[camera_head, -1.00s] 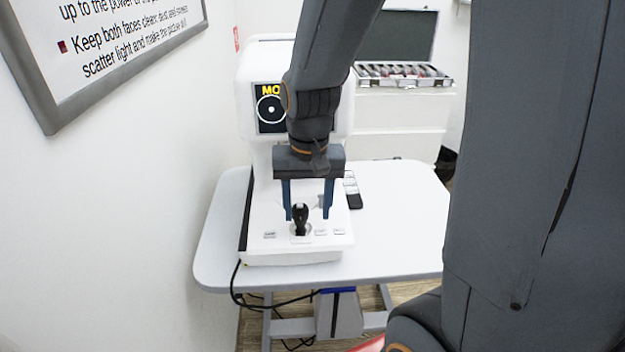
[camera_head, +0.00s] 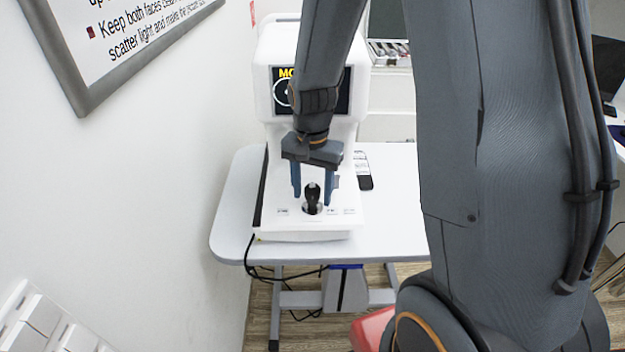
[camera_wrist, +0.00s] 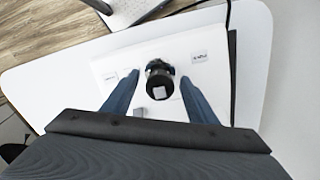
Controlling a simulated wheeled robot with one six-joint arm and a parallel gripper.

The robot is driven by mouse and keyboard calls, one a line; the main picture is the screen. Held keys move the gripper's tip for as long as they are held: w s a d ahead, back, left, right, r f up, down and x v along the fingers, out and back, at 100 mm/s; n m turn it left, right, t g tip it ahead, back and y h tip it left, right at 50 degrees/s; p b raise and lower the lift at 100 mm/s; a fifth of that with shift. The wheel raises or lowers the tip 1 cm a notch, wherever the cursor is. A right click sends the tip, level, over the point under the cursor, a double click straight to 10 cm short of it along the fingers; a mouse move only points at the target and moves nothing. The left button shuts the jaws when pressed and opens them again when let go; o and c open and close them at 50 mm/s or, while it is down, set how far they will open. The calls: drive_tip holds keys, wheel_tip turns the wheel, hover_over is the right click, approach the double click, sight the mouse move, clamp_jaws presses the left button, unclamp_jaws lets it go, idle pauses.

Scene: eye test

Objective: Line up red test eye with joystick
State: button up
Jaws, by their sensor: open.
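The black joystick (camera_head: 312,190) stands on the base of a white eye-test machine (camera_head: 267,95); it also shows in the wrist view (camera_wrist: 159,69). My gripper (camera_head: 312,198) is open, with its blue fingers pointing down on either side of the joystick. In the wrist view the fingers (camera_wrist: 162,78) also flank it, with no clear grip on it. The machine's dark screen (camera_head: 281,93) shows a white ring and yellow letters, partly hidden by my arm. No red test eye can be made out on it.
The machine stands on a white table (camera_head: 395,230) with a dark remote-like object (camera_head: 364,178) to its right. A wall with a framed sign (camera_head: 75,85) is close on the left. A black cable (camera_head: 252,262) hangs off the table's front edge. A lens case (camera_head: 388,50) is behind.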

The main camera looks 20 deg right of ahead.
drive_tip(key=shift+f, duration=0.2)
drive_tip(key=c, duration=1.1)
